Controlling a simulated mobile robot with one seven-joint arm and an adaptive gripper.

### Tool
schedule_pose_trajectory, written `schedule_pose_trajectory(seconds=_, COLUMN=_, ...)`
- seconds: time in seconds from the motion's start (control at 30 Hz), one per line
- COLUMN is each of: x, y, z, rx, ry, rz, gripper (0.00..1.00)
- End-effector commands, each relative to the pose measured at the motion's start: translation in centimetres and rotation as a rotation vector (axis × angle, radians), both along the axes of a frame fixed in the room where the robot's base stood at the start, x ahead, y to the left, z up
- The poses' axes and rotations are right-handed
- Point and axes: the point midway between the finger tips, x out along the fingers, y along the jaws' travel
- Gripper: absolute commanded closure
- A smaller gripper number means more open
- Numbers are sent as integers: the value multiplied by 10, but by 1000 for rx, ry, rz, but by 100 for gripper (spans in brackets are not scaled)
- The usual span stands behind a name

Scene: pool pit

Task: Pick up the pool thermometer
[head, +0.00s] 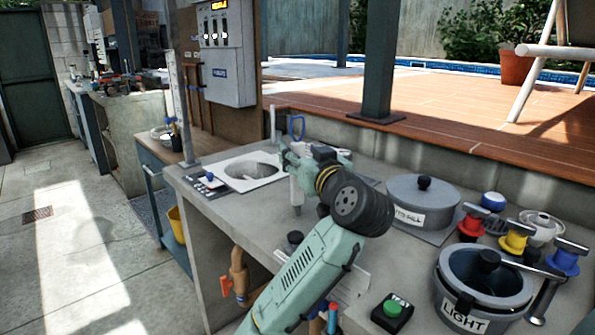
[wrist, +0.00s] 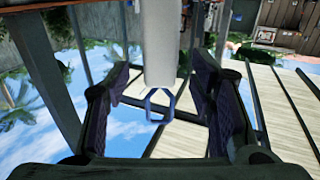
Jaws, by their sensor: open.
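The pool thermometer looks to be the white tube with a blue loop at its end. In the wrist view the thermometer (wrist: 160,40) runs down from the top edge between my two dark finger pads, with its loop toward the palm. In the head view its white lower part (head: 296,190) stands upright on the grey counter, and the blue loop shows above my gripper (head: 289,160). My gripper is open around the tube. The pads appear apart from it on both sides in the wrist view (wrist: 160,78). My gripper hides the tube's middle in the head view.
A white-framed basin opening (head: 252,171) lies left of my gripper. A grey lidded pot (head: 422,205), a pot marked LIGHT (head: 484,285), coloured valve handles (head: 515,238) and a green button box (head: 392,312) stand to the right. A control box (head: 227,60) hangs behind.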

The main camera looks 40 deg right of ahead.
Motion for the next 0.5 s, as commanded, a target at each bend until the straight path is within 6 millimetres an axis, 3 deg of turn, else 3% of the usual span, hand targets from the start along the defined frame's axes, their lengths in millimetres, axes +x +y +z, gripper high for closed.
schedule_pose_trajectory(seconds=0.2, x=26, y=-8, z=1, rx=2, ry=0, rz=1, gripper=50)
schedule_pose_trajectory(seconds=0.5, x=28, y=-9, z=0, rx=1, ry=0, rz=0, gripper=53)
